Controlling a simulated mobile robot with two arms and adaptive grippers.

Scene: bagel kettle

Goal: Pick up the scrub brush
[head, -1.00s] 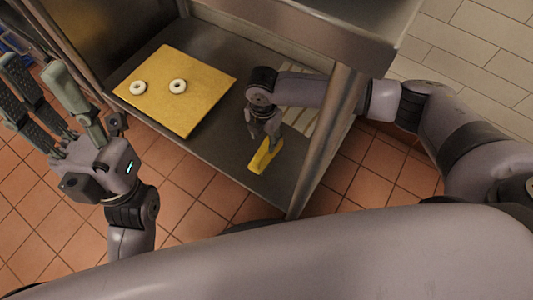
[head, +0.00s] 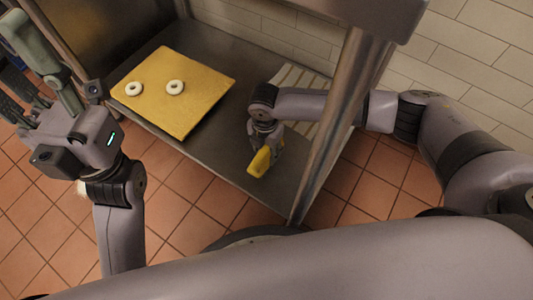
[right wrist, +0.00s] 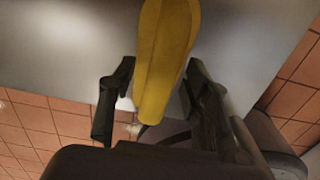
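The yellow scrub brush (head: 260,162) is at the right part of the steel shelf in the head view. My right gripper (head: 268,142) is over it, with its fingers around the brush's upper end. In the right wrist view, the brush (right wrist: 165,55) sits between the two dark fingers (right wrist: 160,85), which are close against its sides. It appears held slightly tilted, though any gap to the shelf is hard to judge. My left gripper (head: 35,75) is at the left edge with its fingers spread, empty, away from the brush.
A pale slatted item (head: 300,85) lies behind.

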